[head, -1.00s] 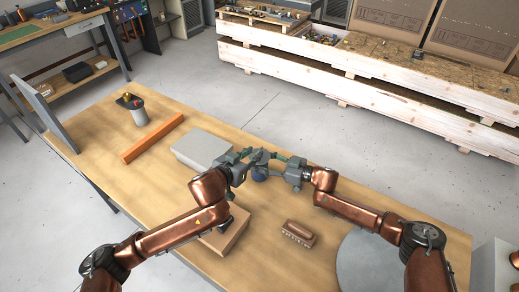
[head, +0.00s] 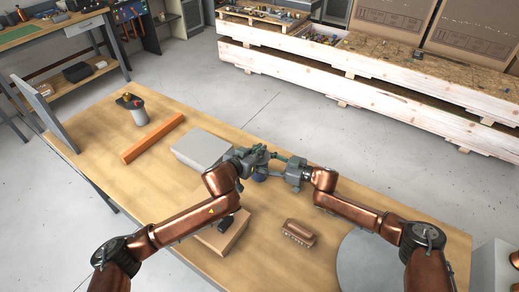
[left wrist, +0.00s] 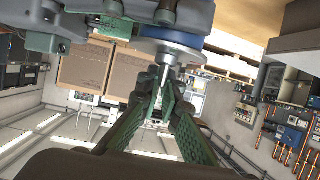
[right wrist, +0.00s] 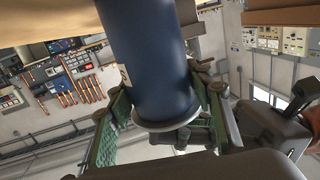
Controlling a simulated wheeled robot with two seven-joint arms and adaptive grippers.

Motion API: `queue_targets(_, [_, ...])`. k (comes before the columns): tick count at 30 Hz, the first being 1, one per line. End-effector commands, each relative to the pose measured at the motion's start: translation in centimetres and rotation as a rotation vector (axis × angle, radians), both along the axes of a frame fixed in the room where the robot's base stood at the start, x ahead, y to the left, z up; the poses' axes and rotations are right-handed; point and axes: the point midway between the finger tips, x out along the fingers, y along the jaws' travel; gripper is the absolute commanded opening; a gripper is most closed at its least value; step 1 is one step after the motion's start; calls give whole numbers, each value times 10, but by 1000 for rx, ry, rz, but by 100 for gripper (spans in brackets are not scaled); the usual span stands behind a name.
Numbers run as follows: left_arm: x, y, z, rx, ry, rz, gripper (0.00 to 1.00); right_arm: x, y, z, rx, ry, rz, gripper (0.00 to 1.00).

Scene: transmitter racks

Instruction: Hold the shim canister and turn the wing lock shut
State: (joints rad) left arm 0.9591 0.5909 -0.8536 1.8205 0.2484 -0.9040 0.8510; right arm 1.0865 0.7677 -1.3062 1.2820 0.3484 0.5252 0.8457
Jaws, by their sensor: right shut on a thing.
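The shim canister is a dark blue cylinder (head: 260,176), held above the table between my two grippers. In the right wrist view the blue body (right wrist: 148,60) stands between the fingers of my right gripper (right wrist: 160,112), which is shut on it. My left gripper (head: 260,156) is at the canister's end. In the left wrist view a metal wing lock stem (left wrist: 166,60) projects from the blue-rimmed end (left wrist: 190,50), and the green-padded fingers (left wrist: 166,84) converge at it. I cannot tell whether they grip it. In the head view the grippers hide most of the canister.
On the wooden table are a grey box (head: 200,148), an orange bar (head: 152,138), a grey holder (head: 134,108), a cardboard box (head: 222,238), a brown toothed block (head: 299,232) and a grey disc (head: 370,262).

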Motion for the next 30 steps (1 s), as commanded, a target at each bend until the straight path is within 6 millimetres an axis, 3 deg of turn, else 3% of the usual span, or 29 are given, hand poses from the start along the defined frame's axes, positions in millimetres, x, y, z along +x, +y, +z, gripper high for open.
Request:
queue_targets(17, [1, 2, -1, 3, 2, -16, 0, 1, -1, 0, -1, 1, -2, 10])
queue_targets(30, [2, 3, -2, 8, 5, -235, 0, 1, -1, 0, -1, -1, -2, 10])
